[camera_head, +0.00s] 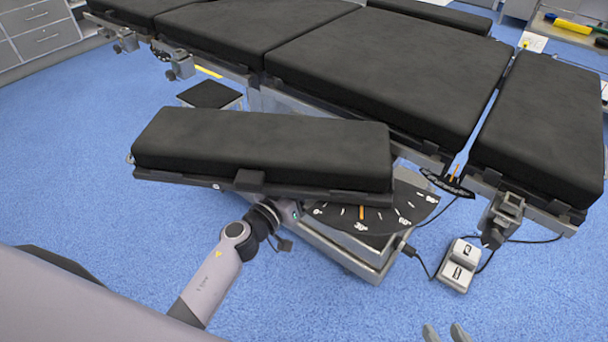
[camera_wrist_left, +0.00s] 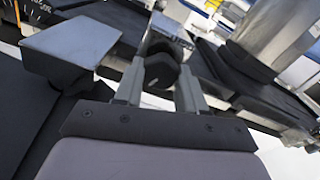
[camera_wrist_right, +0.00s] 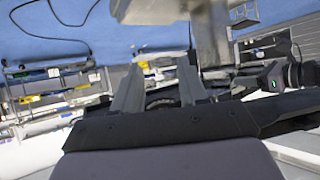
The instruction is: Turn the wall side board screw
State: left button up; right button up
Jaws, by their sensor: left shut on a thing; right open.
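The side board (camera_head: 262,145) is a black pad, slightly tilted in the head view, beside the operating table (camera_head: 390,70). My left arm reaches in under its near edge, and the board hides the left fingertips in the head view. In the left wrist view my left gripper (camera_wrist_left: 160,85) has its fingers on both sides of a dark knob, the screw (camera_wrist_left: 160,70), and is shut on it. My right gripper (camera_head: 446,333) shows only its fingertips at the bottom edge of the head view. It is open and empty, apart from the table, and also shows in the right wrist view (camera_wrist_right: 158,85).
A black angle dial (camera_head: 390,212) with an orange mark sits right of the board, above the grey table base. A white pedal box (camera_head: 459,265) with cables stands on the floor. Metal rail clamps (camera_head: 503,215) stick out from the table edge. Blue floor (camera_head: 540,300) is clear at lower right.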

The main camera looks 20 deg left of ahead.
pick_arm(q)
jog(key=m+b, duration=0.1)
jog(key=m, duration=0.9)
jog(key=m+b, duration=0.1)
jog(key=m, duration=1)
jog(key=m+b, duration=0.1)
jog(key=m, duration=1)
jog(key=shift+s+f+b, duration=0.1)
jog(key=shift+f+b, duration=0.2)
pick_arm(e)
jog(key=shift+w+a+r+n+t+y, duration=0.15)
jog(key=shift+w+a+r, duration=0.1)
jog(key=shift+a, duration=0.25)
jog(key=shift+w+a+r+n+t+y, duration=0.15)
jog(key=shift+w+a+r, duration=0.1)
jog(key=shift+a, duration=0.2)
pick_arm(q)
jog(key=shift+d, duration=0.1)
pick_arm(e)
jog(key=shift+f, duration=0.1)
